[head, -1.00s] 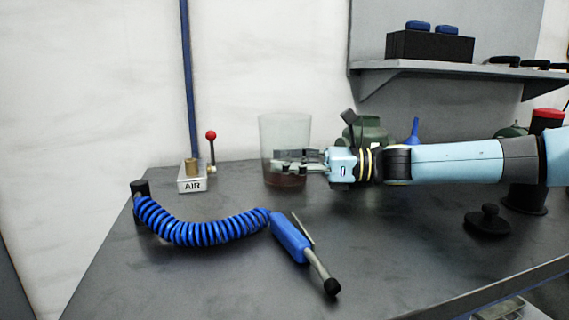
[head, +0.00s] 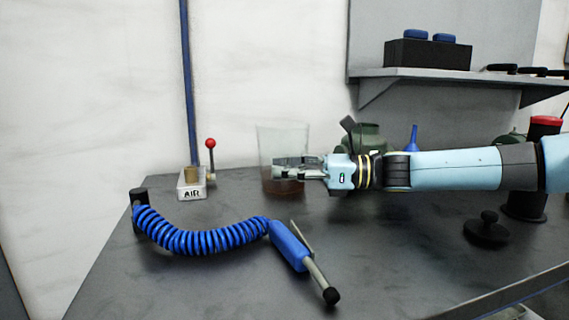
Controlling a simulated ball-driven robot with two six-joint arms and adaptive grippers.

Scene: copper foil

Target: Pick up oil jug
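A clear jug (head: 283,143) with dark brown liquid in its lower part stands upright near the back edge of the grey bench. My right gripper (head: 292,168) reaches in from the right, level, and its fingers overlap the jug at about the height of the liquid's top. One finger looks hazy, as if seen through the jug wall. I cannot tell whether the fingers press on the jug or are still apart from it. My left gripper is not in view.
A green can (head: 371,135) and a blue funnel (head: 412,140) stand behind my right arm. A white AIR block (head: 191,191) with a red-knobbed lever is left of the jug. A coiled blue hose (head: 195,243) and air gun (head: 289,246) lie in front. A black lidded piece (head: 487,230) is at right.

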